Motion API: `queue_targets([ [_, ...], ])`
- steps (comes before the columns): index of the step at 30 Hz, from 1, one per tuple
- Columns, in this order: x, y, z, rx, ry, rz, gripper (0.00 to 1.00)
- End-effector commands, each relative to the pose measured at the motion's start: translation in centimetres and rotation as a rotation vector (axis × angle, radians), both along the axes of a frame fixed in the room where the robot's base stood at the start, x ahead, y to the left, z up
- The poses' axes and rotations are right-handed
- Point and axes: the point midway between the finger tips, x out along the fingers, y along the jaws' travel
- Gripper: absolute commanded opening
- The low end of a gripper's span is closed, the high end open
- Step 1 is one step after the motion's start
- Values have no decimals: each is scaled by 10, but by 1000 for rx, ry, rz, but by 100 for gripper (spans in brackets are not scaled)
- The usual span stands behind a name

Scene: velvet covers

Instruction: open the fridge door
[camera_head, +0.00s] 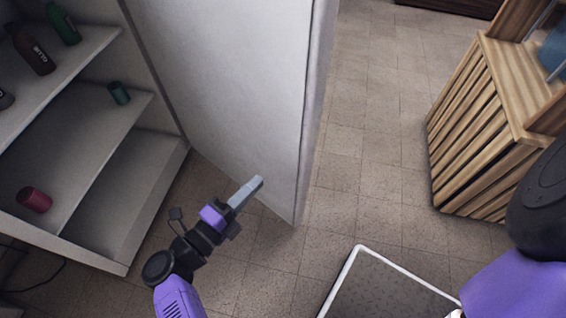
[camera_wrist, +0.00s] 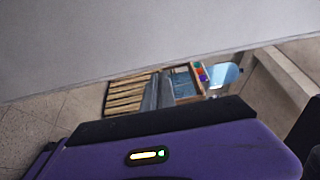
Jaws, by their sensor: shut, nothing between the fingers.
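The fridge (camera_head: 120,215) stands at the left of the head view with its shelves exposed. Its white door (camera_head: 235,80) stands swung open, reaching from the fridge's right side toward the middle of the picture. My gripper (camera_head: 254,184) is shut and empty, in front of the lower part of the door's inner face, near its free edge. I cannot tell whether the fingers touch the door. In the wrist view the door (camera_wrist: 130,35) fills the top as a pale panel, above my gripper fingers (camera_wrist: 160,88).
A slatted wooden crate (camera_head: 485,150) stands at the right. Tiled floor (camera_head: 370,130) lies clear between door and crate.

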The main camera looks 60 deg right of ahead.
Motion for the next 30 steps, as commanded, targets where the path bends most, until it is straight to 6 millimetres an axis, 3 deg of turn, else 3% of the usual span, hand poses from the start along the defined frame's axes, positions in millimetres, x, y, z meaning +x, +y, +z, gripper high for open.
queue_targets([
  [8,-3,-30,1,-3,-3,-8,0],
  [21,-11,-113,1,-2,-3,-7,0],
  [30,-13,-139,0,0,-2,-5,0],
])
